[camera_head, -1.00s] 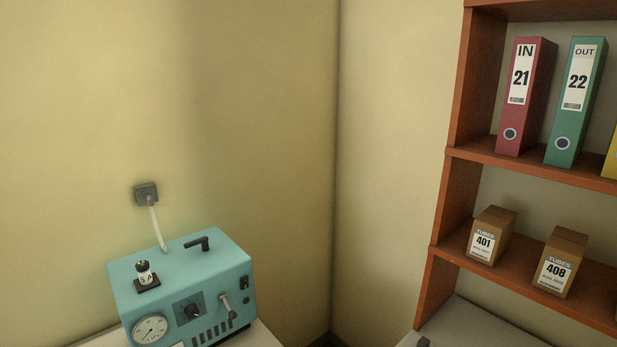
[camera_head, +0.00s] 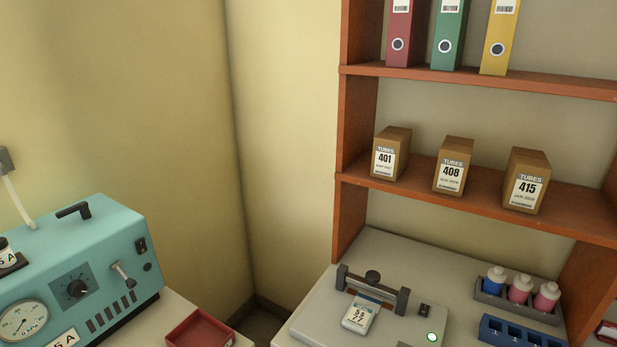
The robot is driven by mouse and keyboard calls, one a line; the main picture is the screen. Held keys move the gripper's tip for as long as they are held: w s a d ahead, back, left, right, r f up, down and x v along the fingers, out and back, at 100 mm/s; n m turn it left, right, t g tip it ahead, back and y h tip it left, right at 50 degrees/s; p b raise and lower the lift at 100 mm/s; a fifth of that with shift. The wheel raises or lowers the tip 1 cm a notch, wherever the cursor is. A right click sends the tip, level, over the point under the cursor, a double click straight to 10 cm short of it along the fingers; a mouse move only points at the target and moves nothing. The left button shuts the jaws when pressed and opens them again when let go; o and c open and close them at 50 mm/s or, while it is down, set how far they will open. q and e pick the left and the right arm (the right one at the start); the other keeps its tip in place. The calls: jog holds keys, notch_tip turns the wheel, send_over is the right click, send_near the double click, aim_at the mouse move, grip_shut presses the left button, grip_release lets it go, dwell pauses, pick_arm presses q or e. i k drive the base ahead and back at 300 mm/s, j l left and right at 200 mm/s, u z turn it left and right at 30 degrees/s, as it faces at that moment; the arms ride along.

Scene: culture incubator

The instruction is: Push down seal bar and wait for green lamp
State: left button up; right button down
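The sealer (camera_head: 318,313) is a pale flat-topped unit on the right-hand bench, low in the picture. Its seal bar (camera_head: 372,289) spans two dark grey posts and has a dark round knob (camera_head: 373,277) on top. I cannot tell whether the bar is raised or down. A small white pouch or packet (camera_head: 360,314) with a printed label lies in front of the bar. A small round lamp (camera_head: 432,337) at the front right looks whitish with a green rim. Neither of my grippers is in view.
A teal incubator (camera_head: 90,245) stands at left, with a red tray (camera_head: 201,331) beside it. A rack of capped bottles (camera_head: 515,303) and a blue rack (camera_head: 522,333) sit right of the sealer. A wooden shelf (camera_head: 450,78) with binders and tube boxes rises behind.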

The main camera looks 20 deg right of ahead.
aim_at(370, 283)
jog(key=z, duration=1.55)
jog(key=i+l+u, duration=0.25)
jog(key=i+l, duration=0.05)
